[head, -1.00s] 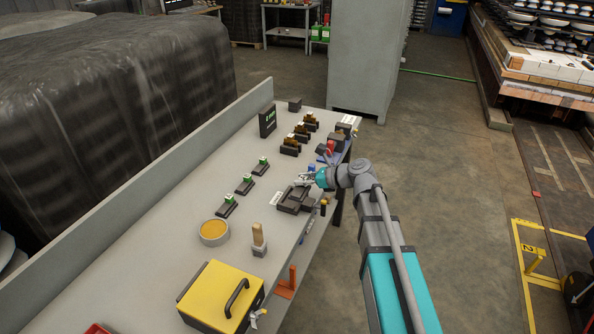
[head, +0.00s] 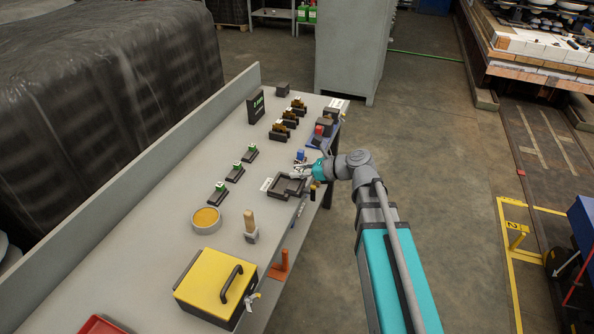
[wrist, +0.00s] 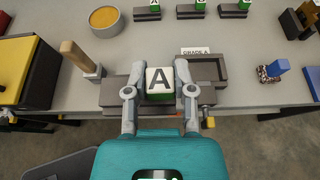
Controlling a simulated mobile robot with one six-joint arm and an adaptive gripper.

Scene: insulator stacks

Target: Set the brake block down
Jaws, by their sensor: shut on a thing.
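My gripper (wrist: 159,92) is shut on a block (wrist: 160,82) with a white face marked "A" and green edges; I take it as the brake block. A finger lies on each side of it. It is over or beside a dark open-topped tray (wrist: 222,70) at the bench's front edge. Whether it touches the tray, I cannot tell. A "GRADE A" label (wrist: 196,51) lies behind the tray. In the head view, my gripper (head: 302,173) is at the tray (head: 277,192), and the block is too small to make out.
A wooden-handled tool (wrist: 80,58) stands left of the tray, with a yellow box (wrist: 22,75) beyond. A blue-topped tool (wrist: 276,69) is to the right. Several green-topped dark pieces (head: 235,171) and a round amber dish (head: 206,218) stand farther back. Bare bench lies between.

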